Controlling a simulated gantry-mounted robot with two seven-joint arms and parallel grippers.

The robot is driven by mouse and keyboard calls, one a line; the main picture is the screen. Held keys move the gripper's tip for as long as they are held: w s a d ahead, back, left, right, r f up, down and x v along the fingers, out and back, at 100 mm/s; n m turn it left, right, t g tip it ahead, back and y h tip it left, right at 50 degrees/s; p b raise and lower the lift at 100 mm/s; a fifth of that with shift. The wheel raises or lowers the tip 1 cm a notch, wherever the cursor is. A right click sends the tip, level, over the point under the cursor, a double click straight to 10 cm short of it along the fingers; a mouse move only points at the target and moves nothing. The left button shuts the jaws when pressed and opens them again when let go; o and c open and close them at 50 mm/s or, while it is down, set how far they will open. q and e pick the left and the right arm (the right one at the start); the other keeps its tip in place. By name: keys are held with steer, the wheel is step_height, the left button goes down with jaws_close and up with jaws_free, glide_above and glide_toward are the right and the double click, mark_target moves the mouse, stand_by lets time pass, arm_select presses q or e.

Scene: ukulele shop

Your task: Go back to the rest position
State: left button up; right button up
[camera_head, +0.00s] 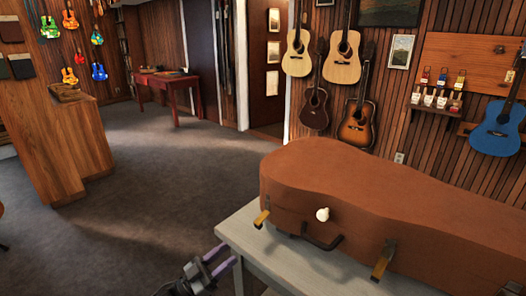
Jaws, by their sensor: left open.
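My left gripper (221,261) shows at the bottom middle, just left of the grey table's corner. Its two purple-tinted fingers stand apart, with nothing seen between them. It is apart from the brown guitar case (340,180), which lies closed on the grey table (243,228). The case has a dark handle (322,242), brass latches (383,260) and a small white knob-like thing (322,214) at its front side. My right gripper is not in view.
The table edge is close to the right of my left gripper. Open grey carpet (150,190) lies to the left. A wooden counter (60,140) stands at the left, and a red table (168,82) at the back. Guitars (342,55) hang on the panelled wall behind the case.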

arm_select(q)
steer(key=s+d+f+n+t+y+p, duration=0.1)
steer(key=s+d+f+n+y+p, duration=0.1)
steer(key=s+n+p, duration=0.3)
steer(key=s+d+f+y+p, duration=0.2)
steer(key=s+y, duration=0.1)
steer(key=s, duration=0.5)
steer(key=s+d+f+n+t+y+p, duration=0.1)
steer(key=s+d+f+n+y+p, duration=0.1)
steer(key=s+f+n+p, duration=0.3)
steer(key=s+a+r+g+y+p, duration=0.2)
steer(key=s+a+r+g+y, duration=0.35)
steer(key=s, duration=0.55)
steer(key=s+a+r+g+y+p, duration=0.2)
steer(key=s+a+r+g+y, duration=0.1)
steer(key=s+a+g+y, duration=0.55)
step_height(320, 180, up, 38)
steer(key=s+t+h+p, duration=0.1)
steer(key=t+h+p, duration=0.1)
steer(key=p, duration=3.5)
steer(key=shift+s+d+f+m+p, duration=0.2)
steer(key=shift+s+m+p, duration=0.1)
steer(key=shift+m+p, duration=0.1)
